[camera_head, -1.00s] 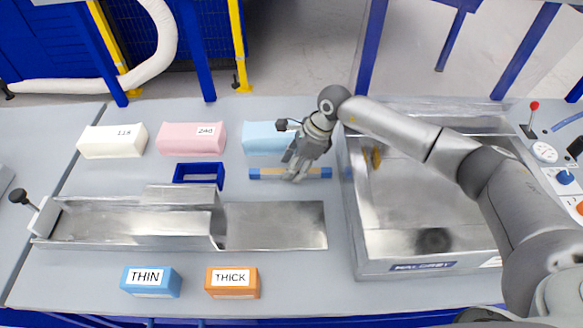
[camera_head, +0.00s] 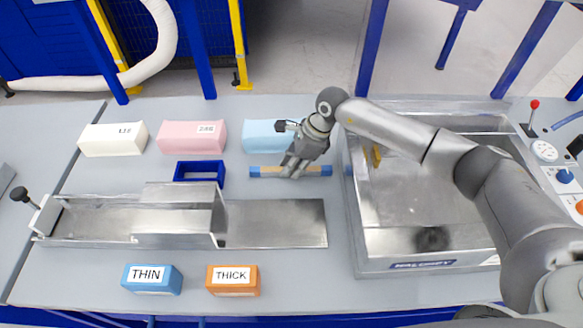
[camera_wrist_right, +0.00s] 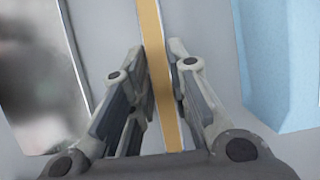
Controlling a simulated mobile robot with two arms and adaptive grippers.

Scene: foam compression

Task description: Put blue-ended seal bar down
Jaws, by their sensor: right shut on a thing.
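The blue-ended seal bar (camera_head: 263,172) is a thin tan bar with blue ends. It lies left to right at table level, just in front of the light blue foam block. My right gripper (camera_head: 290,171) is over the bar's middle and is shut on it. In the right wrist view the tan bar (camera_wrist_right: 153,50) runs between the two fingers of my right gripper (camera_wrist_right: 158,70). The fingers hide part of the bar in the head view, and I cannot tell whether it presses on the table. My left gripper is not in view.
White (camera_head: 113,140), pink (camera_head: 192,137) and light blue (camera_head: 263,134) blocks stand behind. A blue frame (camera_head: 200,181), a metal trough (camera_head: 95,222) and a flat plate (camera_head: 275,235) are nearby. THIN (camera_head: 151,280) and THICK (camera_head: 232,281) blocks are in front. A large metal box (camera_head: 400,262) stands right.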

